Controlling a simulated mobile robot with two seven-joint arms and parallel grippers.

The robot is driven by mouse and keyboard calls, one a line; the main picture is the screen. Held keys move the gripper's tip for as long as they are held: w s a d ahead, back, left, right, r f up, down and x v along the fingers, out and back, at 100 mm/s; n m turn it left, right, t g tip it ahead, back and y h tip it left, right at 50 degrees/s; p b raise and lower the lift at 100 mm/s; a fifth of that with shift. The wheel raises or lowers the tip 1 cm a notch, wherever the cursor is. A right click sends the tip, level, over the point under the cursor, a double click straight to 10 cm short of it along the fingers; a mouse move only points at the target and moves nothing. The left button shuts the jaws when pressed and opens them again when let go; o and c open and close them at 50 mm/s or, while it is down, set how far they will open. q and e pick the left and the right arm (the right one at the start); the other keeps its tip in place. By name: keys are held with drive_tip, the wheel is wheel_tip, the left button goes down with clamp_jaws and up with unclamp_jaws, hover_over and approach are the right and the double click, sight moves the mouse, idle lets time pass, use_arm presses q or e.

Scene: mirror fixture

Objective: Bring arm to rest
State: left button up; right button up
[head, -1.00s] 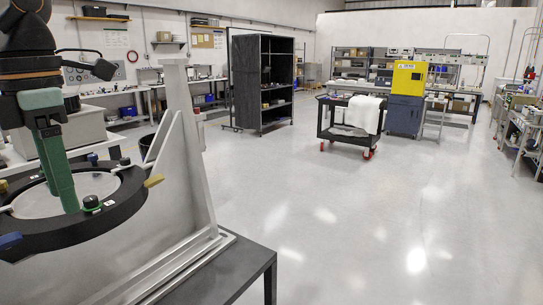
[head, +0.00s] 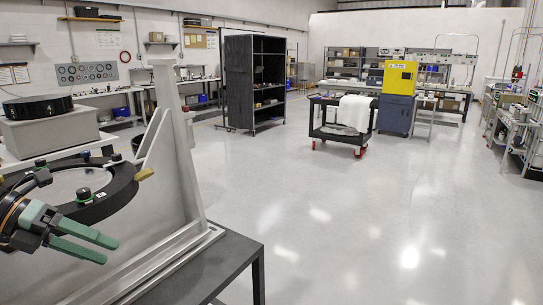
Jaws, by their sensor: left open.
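My left gripper (head: 110,252) is at the lower left of the head view. Its two green fingers point right and slightly down, spread apart with nothing between them. It appears in front of the near side of the mirror fixture's black ring (head: 122,192), and the wrist covers part of that ring. The ring lies roughly flat around a pale round mirror (head: 66,184) and carries several small knobs and coloured tabs. A tall grey bracket (head: 177,135) stands beside the ring on its right. My right gripper is not in view.
The fixture stands on a dark table (head: 222,262) whose right edge drops to open floor. Behind it, a black drum (head: 38,107) sits on a grey box (head: 48,133). A black shelf cabinet (head: 240,85) and a cart (head: 340,130) stand farther back.

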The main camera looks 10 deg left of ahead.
use_arm(q)
drive_tip(key=s+f+n+t+y, duration=0.2)
drive_tip(key=f+n+t, duration=0.3)
drive_tip(key=f+n, duration=0.75)
drive_tip(key=s+f+n+t+y, duration=0.1)
drive_tip(key=f+n+t+y, duration=0.3)
drive_tip(key=f+n, duration=0.9)
drive_tip(key=s+d+f+n+g, duration=0.2)
drive_tip(key=s+d+f+n, duration=0.2)
drive_tip(key=s+d+f, duration=0.2)
drive_tip(key=s+d+f+n+g+y, duration=0.1)
drive_tip(key=s+d+f+n+g, duration=0.1)
drive_tip(key=s+d+f+n, duration=0.2)
drive_tip(key=s+d+f, duration=0.3)
drive_tip(key=d+f, duration=0.4)
drive_tip(key=d, duration=0.1)
drive_tip(key=shift+f+n+y, duration=0.3)
drive_tip(key=shift+n, duration=0.05)
drive_tip(key=shift+a, duration=0.15)
